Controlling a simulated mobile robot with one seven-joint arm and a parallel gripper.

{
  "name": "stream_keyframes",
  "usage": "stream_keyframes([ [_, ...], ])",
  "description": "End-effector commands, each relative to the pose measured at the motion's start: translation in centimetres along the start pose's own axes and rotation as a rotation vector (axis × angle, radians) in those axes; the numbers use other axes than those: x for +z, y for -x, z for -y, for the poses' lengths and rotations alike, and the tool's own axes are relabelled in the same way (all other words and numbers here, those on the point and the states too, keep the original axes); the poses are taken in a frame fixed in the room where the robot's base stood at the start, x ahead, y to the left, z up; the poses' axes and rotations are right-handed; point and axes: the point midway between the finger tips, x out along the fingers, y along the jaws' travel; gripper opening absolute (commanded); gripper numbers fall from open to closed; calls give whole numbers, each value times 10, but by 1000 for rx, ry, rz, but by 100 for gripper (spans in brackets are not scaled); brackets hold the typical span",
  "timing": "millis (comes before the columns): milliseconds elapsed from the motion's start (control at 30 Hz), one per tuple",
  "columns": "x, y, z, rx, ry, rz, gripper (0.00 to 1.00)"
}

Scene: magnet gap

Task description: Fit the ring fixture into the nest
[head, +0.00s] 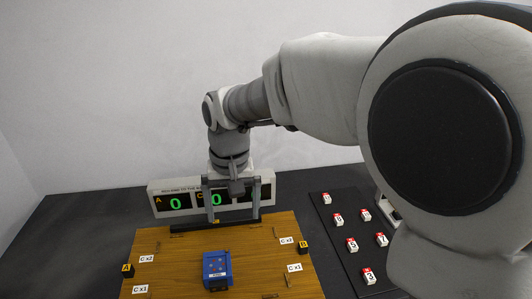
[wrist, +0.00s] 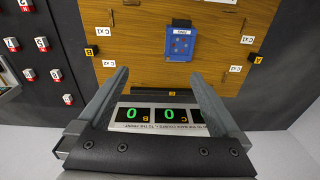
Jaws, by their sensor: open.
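A blue block-like piece (head: 217,268) with a black part on its near edge and small marks on top lies on the wooden board; it also shows in the wrist view (wrist: 180,44). I cannot tell whether it is the ring fixture or the nest, and I make out no clear ring shape. My gripper (head: 234,221) hangs upright over the board's far edge, behind the blue piece and apart from it. Its two fingers are wide apart with nothing between them, as the wrist view also shows (wrist: 160,73).
A display with green zeros (head: 175,204) stands behind the wooden board (head: 180,245), partly hidden by my gripper. A dark bar (head: 185,228) lies along the far edge. Labels and black blocks (head: 128,270) line the sides. Several numbered blocks (head: 352,245) stand on a dark mat at right.

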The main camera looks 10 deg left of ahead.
Motion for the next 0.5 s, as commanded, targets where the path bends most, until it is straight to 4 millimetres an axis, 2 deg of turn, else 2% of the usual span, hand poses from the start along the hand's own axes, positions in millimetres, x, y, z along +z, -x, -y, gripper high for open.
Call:
stream_keyframes([
  [33,-3,-4,15,5,15,18,100],
  [200,-8,-19,46,18,36,53,100],
  [367,-8,-30,56,24,43,66,100],
  [500,-6,-54,56,25,43,69,100],
])
